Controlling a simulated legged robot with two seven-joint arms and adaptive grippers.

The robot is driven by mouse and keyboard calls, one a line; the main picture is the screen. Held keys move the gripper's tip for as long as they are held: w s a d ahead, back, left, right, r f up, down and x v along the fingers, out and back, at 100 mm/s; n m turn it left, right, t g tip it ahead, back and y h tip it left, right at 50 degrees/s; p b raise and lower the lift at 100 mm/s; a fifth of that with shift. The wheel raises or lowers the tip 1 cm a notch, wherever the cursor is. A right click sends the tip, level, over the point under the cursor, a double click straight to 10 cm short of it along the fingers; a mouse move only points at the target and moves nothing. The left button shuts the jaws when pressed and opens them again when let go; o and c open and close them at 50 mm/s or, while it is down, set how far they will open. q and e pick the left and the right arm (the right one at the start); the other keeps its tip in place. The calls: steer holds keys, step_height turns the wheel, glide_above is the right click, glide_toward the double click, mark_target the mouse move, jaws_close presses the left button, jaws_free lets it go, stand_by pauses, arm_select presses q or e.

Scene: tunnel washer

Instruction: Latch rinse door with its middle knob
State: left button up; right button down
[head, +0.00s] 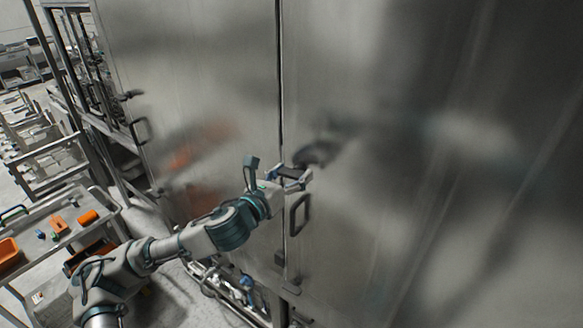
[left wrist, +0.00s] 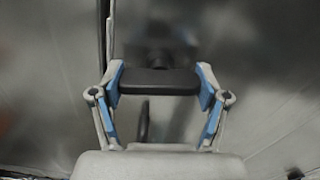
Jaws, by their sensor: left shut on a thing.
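The middle knob is a black bar-shaped knob (left wrist: 158,82) on a dark round stem in the left wrist view. It sits by the vertical seam of the steel panels. My left gripper (head: 291,178) is shut on it, with a blue-padded finger (left wrist: 208,88) at each end of the bar. In the head view the gripper mostly hides the knob. The rinse door appears to be the large steel panel (head: 400,190) right of the seam, with a dark loop handle (head: 298,215) just below the gripper. My right gripper is not in view.
Another steel panel (head: 200,100) lies left of the seam, with its own dark handle (head: 140,131). A small latch fitting (head: 279,258) sits low on the seam. A grey cart (head: 75,218) with orange items stands at the lower left. Pipes (head: 235,285) run below the panels.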

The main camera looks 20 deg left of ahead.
arm_select(q)
steer(key=shift+f+m, duration=0.3)
steer(key=shift+m, duration=0.8)
steer(key=o, duration=1)
steer(key=shift+c, duration=0.2)
steer(key=shift+o, duration=1)
steer(key=shift+w, duration=0.15)
steer(key=shift+w+a, duration=0.1)
steer(key=shift+r, duration=0.1)
